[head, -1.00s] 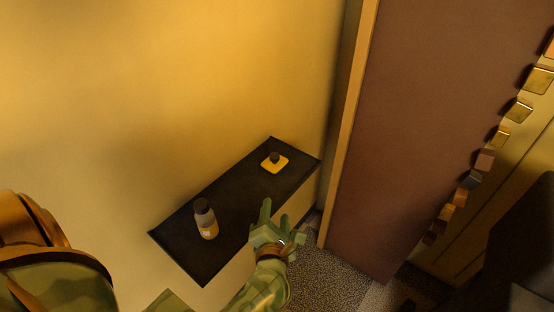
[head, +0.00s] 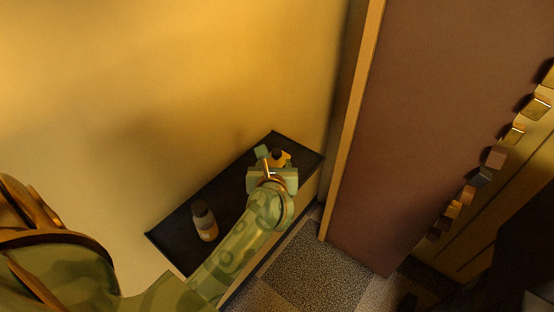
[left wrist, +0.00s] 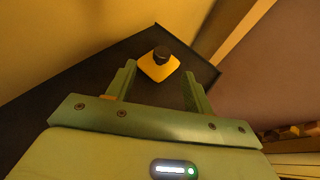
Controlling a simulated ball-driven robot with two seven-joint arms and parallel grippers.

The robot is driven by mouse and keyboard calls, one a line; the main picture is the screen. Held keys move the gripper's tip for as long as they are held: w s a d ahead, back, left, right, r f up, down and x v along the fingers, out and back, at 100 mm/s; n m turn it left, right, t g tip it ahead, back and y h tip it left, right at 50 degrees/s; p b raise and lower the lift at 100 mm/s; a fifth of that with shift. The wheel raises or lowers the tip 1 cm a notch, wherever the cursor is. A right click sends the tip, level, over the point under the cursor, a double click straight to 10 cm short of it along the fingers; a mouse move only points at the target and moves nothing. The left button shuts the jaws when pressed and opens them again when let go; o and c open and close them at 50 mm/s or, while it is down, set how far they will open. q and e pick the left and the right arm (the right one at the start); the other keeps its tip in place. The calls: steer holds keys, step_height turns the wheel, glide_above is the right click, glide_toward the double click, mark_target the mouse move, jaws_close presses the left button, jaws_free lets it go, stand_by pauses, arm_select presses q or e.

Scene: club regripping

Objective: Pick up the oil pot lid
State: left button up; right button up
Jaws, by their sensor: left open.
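The oil pot lid is a yellow, square-shaped plate with a dark knob. It lies near the far end of the dark shelf (head: 180,240). In the left wrist view the lid (left wrist: 158,68) sits just past and between my open fingertips. In the head view the lid (head: 286,158) is partly hidden behind my left gripper (head: 276,156). My left gripper, also in the left wrist view (left wrist: 160,82), is open and empty, with the lid ahead of it. My right gripper is not in view.
A bottle (head: 204,222) with a dark cap and pale label stands on the near part of the shelf, left of my left forearm. A yellow wall runs behind the shelf. A brown door panel (head: 430,120) stands to the right, with speckled floor (head: 308,262) below.

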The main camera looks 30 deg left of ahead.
mark_target(277, 153)
arm_select(q)
steer(key=b+x, duration=0.1)
steer(key=x, duration=0.6)
steer(key=shift+w+d, duration=0.15)
steer(key=shift+w, duration=0.15)
steer(key=shift+s, duration=0.1)
steer(key=shift+c, duration=0.5)
steer(key=c, duration=1)
